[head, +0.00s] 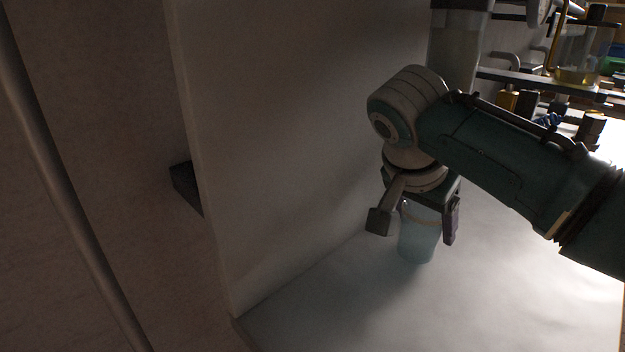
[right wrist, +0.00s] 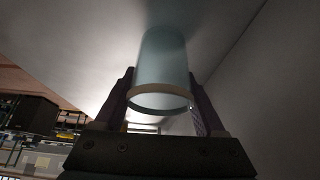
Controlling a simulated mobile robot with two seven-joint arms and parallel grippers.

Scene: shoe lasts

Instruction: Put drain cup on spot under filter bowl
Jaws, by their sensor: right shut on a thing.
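My right gripper (head: 427,226) is shut on the drain cup (head: 418,246), a pale blue translucent cup, near the white wall panel. The cup hangs upright between the two fingers, low over the pale surface. I cannot tell whether its base touches the surface. In the right wrist view the cup (right wrist: 163,62) sits between the fingers, its pale rim towards the camera. A clear bowl with yellow liquid (head: 578,75), possibly the filter bowl, is at the upper right of the head view, well away from the cup. The spot under it cannot be made out. My left gripper is out of view.
A tall white panel (head: 290,150) stands left of and behind the cup. The pale surface (head: 480,310) is clear in front. At the upper right are a dark bar (head: 535,84), pipes and small yellow (head: 508,101) and blue parts, partly behind my right arm.

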